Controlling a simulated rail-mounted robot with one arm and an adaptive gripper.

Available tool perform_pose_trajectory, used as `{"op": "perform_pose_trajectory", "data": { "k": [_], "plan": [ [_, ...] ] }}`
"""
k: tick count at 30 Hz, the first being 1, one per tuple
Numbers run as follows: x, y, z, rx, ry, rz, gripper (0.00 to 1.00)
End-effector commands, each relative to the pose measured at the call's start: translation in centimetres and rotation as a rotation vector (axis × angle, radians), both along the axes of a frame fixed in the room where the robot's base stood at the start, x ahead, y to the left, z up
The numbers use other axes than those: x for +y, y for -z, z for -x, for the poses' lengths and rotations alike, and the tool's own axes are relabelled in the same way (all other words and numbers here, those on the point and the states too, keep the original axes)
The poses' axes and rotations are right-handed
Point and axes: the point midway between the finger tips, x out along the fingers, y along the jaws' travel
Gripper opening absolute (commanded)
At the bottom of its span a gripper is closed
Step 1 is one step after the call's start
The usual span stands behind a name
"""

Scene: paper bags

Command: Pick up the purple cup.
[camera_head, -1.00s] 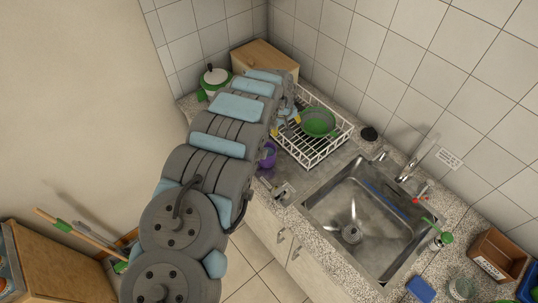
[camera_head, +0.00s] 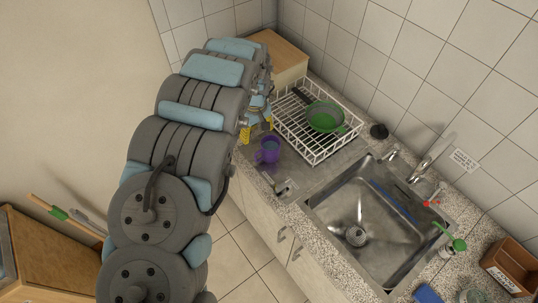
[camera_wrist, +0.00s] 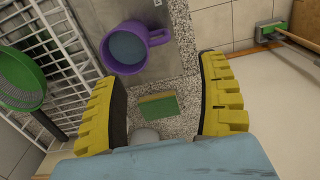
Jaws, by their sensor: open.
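The purple cup (camera_head: 268,150) stands upright on the counter, left of the sink and in front of the dish rack. In the wrist view the purple cup (camera_wrist: 125,47) shows at the top, with its opening towards the camera and its handle pointing right. My gripper (camera_wrist: 165,90) is open, its yellow fingers spread apart. The cup lies beyond the fingertips, somewhat left of the middle between them, and not between the fingers. In the head view my gripper (camera_head: 257,126) is partly hidden by my arm, close behind the cup.
A white wire dish rack (camera_head: 313,161) holds a green pan (camera_head: 325,117). The metal sink (camera_head: 330,222) is to the right. A green and yellow sponge (camera_wrist: 158,107) lies on the counter below the gripper. A wooden box (camera_head: 288,58) stands at the back.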

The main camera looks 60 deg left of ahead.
Motion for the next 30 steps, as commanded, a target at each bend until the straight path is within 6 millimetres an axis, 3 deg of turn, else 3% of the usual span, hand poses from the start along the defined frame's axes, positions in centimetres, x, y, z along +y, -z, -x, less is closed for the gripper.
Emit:
{"op": "perform_pose_trajectory", "data": {
  "k": [18,30],
  "plan": [
    [0.0,5.4,0.0,-0.001,0.000,0.002,0.75],
    [0.0,7.0,0.0,0.000,0.000,0.000,0.75]
  ]
}}
